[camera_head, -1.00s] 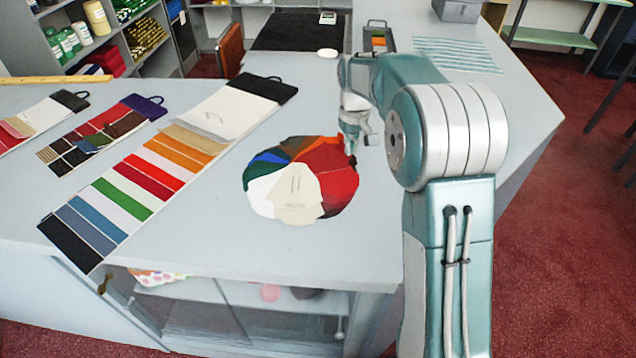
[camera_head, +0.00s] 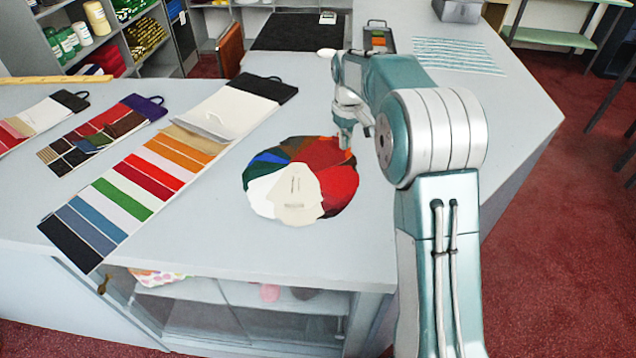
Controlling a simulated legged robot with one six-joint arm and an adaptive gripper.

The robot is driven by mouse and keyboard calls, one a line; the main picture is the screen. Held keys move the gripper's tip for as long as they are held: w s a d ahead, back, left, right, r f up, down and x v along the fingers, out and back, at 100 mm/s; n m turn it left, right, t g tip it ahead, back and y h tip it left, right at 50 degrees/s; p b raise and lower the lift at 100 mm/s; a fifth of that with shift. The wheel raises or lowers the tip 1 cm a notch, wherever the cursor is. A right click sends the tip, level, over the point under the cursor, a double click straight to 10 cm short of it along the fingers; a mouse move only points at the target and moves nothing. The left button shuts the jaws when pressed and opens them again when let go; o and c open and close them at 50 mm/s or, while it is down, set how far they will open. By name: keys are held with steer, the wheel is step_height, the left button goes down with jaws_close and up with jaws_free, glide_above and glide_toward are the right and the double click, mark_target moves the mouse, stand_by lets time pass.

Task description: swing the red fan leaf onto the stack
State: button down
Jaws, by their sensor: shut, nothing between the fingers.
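The fan of fabric leaves (camera_head: 265,172) lies spread in a round on the grey counter. Its red leaf (camera_head: 340,182) is on the right side, with a darker red-brown leaf (camera_head: 318,150) above it. Blue, green and white leaves are on the left. A cream piece (camera_head: 296,195) lies over the lower middle; I cannot tell which part counts as the stack. My gripper (camera_head: 346,146) points down at the fan's upper right edge, by the red leaf. It is shut and empty. Whether its tips touch the leaf is too small to tell.
A long striped swatch card (camera_head: 150,172) lies left of the fan, with smaller swatch cards (camera_head: 100,132) further left. The counter's front and right are bare.

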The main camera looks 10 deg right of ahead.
steer(key=shift+s+d+r, duration=0.2)
steer(key=shift+s+r, duration=0.05)
steer(key=shift+r, duration=0.25)
step_height(320, 180, up, 7)
stand_by(0.6)
steer(key=s+r+m+t, duration=0.1)
steer(key=s+r, duration=0.3)
steer(key=s, duration=0.4)
steer(key=s+r+m+t, duration=0.15)
steer(key=s+r, duration=0.25)
steer(key=s, duration=0.5)
steer(key=s+f+m+t, duration=0.1)
steer(key=s+f, duration=0.1)
steer(key=s, duration=0.7)
steer(key=s+d+f+m+t, duration=0.1)
steer(key=s+f+t, duration=0.1)
steer(key=s, duration=0.7)
steer(key=shift+s+d+f+m, duration=0.2)
steer(key=shift+f+m, duration=0.15)
steer(key=shift+f, duration=0.25)
